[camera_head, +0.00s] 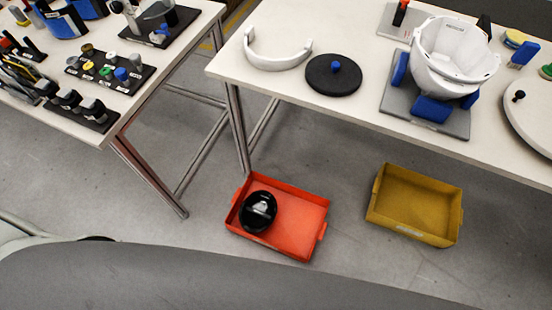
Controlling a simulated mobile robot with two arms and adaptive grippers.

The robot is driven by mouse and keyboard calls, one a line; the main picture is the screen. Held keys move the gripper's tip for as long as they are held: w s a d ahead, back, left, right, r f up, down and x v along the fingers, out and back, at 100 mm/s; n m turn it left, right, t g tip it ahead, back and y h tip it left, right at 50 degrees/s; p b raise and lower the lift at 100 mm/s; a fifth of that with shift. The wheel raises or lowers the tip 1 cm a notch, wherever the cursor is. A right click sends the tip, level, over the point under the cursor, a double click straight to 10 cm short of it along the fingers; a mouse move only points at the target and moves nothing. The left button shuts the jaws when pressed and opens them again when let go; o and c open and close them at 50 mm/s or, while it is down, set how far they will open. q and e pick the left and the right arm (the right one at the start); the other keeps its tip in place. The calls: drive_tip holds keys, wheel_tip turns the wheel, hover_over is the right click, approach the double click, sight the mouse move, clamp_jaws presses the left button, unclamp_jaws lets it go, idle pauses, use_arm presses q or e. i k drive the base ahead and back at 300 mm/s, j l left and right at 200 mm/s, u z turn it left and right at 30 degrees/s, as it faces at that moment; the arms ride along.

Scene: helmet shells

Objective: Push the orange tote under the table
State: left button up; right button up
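The orange tote (296,232) sits on the floor in front of the right-hand table (310,52), close to that table's left metal leg. It is an open shallow tray, slightly turned, with a round glossy black object (257,211) in its left part. Its far edge lies near the foot of the leg; how far it is under the tabletop I cannot tell exactly. Neither of my grippers is in view.
A yellow tote (414,203) stands on the floor to the right, apart from the orange one. A second table (100,137) with tools is at the left. A white helmet shell (455,55) rests on a fixture on the right-hand table. Grey floor (345,225) is clear between the totes.

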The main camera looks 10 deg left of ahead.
sight(298, 225)
drive_tip(key=k+j, duration=0.15)
drive_tip(key=k, duration=0.3)
drive_tip(key=k+j+u, duration=0.1)
drive_tip(key=k, duration=0.35)
